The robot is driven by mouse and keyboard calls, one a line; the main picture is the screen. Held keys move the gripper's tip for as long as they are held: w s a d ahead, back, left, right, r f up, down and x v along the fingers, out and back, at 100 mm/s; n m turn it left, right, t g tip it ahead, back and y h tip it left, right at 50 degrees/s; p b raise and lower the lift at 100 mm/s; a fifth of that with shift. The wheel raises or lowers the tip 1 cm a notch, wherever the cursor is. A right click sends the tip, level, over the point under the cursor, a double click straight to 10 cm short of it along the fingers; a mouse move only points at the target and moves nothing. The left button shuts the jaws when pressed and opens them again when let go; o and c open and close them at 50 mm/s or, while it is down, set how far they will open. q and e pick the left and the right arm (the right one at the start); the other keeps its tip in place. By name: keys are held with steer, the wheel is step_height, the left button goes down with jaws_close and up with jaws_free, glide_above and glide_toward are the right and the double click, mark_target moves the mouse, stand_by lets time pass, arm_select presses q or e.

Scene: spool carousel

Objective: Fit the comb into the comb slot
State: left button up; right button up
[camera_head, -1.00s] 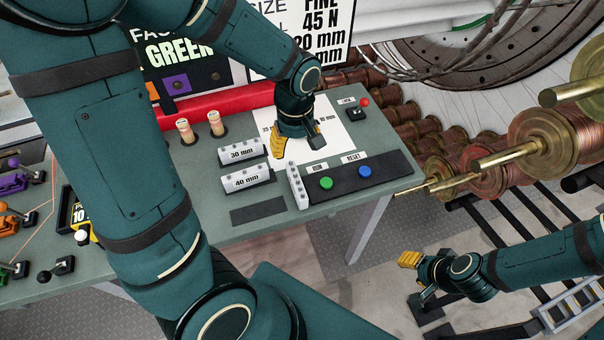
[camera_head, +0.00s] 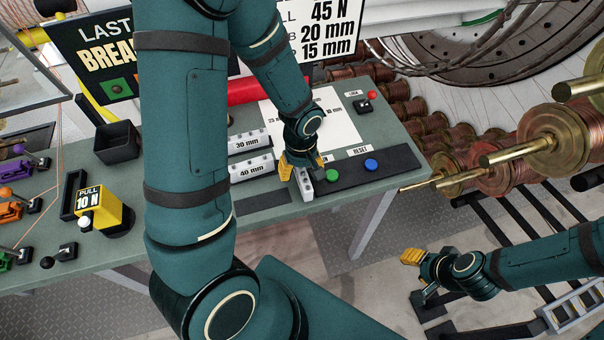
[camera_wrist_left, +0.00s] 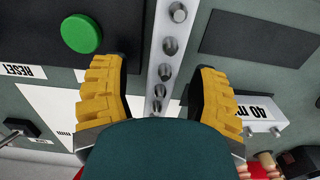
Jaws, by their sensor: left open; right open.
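A pale grey comb (camera_head: 304,187) with a row of round pegs lies on the green-grey table beside the button panel. The left wrist view shows it between my left fingers (camera_wrist_left: 165,60). My left gripper (camera_head: 302,163) is open and straddles the comb, with a visible gap on both sides. It also shows in the left wrist view (camera_wrist_left: 160,80). Similar blocks marked 30 mm (camera_head: 249,144) and 40 mm (camera_head: 251,171) sit to the left. A bare dark rectangle (camera_head: 262,203) lies in front of them; I cannot tell if it is the comb slot. My right gripper (camera_head: 420,274) is open and empty, away from the table.
The black panel (camera_head: 400,166) carries a green button (camera_head: 333,176) and a blue button (camera_head: 371,165), close to my left gripper. A yellow 10 N block (camera_head: 97,213) stands at the left. Copper spools (camera_head: 555,140) fill the right side. My left arm hides part of the table.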

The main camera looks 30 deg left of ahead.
arm_select(q)
steer(key=shift+s, duration=0.1)
jaws_close()
stand_by(0.3)
